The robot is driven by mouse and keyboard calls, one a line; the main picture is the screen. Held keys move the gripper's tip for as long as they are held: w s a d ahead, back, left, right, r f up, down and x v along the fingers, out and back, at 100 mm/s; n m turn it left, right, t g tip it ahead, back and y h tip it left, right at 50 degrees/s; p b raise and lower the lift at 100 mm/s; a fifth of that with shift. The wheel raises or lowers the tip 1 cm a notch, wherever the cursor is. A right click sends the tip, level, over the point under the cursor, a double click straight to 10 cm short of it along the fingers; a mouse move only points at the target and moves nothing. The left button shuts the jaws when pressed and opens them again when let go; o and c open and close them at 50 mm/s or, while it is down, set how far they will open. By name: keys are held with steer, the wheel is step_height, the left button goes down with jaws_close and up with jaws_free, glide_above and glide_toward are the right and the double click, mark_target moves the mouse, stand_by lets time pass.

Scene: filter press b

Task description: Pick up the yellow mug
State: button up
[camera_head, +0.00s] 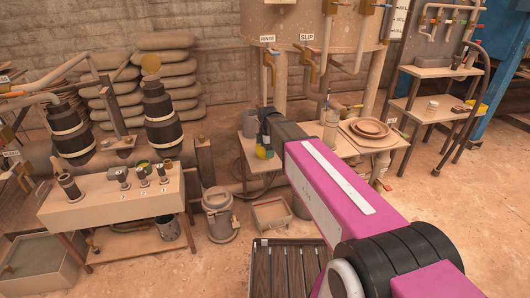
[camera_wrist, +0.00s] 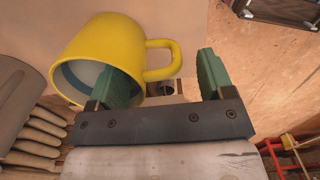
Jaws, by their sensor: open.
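The yellow mug (camera_wrist: 95,48) fills the upper left of the wrist view, its mouth turned toward me and its inside greyish. Its handle points right. My gripper (camera_wrist: 162,75) is open, with two green fingers. The left finger overlaps the mug's mouth; I cannot tell whether it is inside or only in front. The right finger is beyond the handle, so the handle lies between the fingers. In the head view the mug shows as a small yellow patch (camera_head: 262,152) under my gripper (camera_head: 265,141), partly hidden by it, at the left end of a low table.
The low table (camera_head: 331,148) also bears a grey bottle (camera_head: 331,128) and stacked brown plates (camera_head: 369,128) to the right. A bench with several cups (camera_head: 111,199) stands at the left. A grey lidded bucket (camera_head: 220,215) and a crate (camera_head: 272,214) stand on the floor.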

steer(key=shift+d+f, duration=0.1)
steer(key=shift+f, duration=1.25)
steer(key=c, duration=1.2)
steer(key=shift+c, duration=0.2)
steer(key=shift+r, duration=0.15)
